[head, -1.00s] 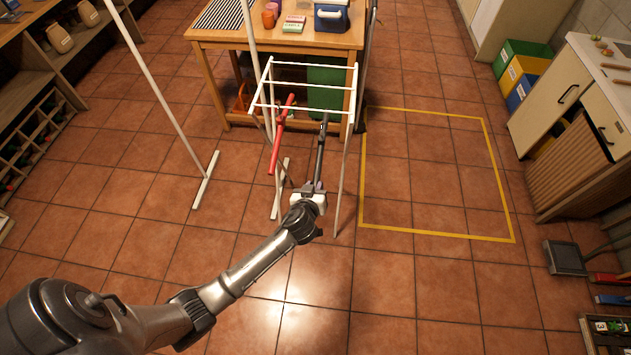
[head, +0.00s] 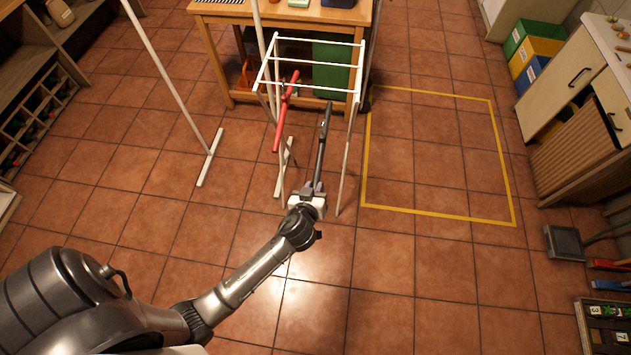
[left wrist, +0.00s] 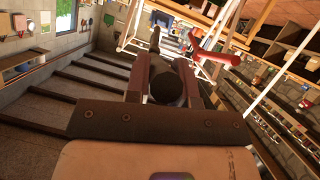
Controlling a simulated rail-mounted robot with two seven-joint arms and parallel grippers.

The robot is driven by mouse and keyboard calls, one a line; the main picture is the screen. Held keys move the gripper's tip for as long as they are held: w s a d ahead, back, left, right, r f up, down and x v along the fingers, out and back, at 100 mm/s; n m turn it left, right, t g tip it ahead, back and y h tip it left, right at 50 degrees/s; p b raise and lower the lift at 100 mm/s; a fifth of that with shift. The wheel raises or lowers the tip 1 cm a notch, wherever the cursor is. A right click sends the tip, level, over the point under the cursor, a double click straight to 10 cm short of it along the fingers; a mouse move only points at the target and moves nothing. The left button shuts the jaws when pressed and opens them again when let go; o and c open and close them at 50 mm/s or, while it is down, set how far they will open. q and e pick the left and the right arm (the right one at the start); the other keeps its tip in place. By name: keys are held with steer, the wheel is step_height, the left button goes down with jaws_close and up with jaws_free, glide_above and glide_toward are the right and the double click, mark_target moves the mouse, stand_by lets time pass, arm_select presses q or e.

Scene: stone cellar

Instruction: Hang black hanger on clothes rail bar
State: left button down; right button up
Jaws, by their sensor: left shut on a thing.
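My left gripper (head: 316,190) is shut on the black hanger (head: 321,145), which points away from me, toward the rack. In the left wrist view the black hanger (left wrist: 166,85) sits between the two fingers, seen nearly end-on. A white rack (head: 312,88) with several crossbars stands just beyond it. In the head view the hanger's far end shows just below the rack's front bar; I see no hooking there. A red hanger (head: 280,128) hangs at the rack's left side and also shows in the left wrist view (left wrist: 212,52). My right gripper is out of view.
A white pole (head: 170,72) with a floor foot stands left of the rack. A wooden table (head: 225,12) is behind it. A yellow-outlined floor area (head: 440,211) to the right is empty. Shelves line the left; a cabinet (head: 570,90) stands at right.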

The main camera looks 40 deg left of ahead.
arm_select(q)
steer(key=shift+s+d, duration=0.5)
steer(key=shift+s, duration=0.25)
steer(key=shift+s+d, duration=0.45)
steer(key=shift+s, duration=0.35)
steer(key=shift+s+d, duration=0.5)
steer(key=shift+s, duration=0.25)
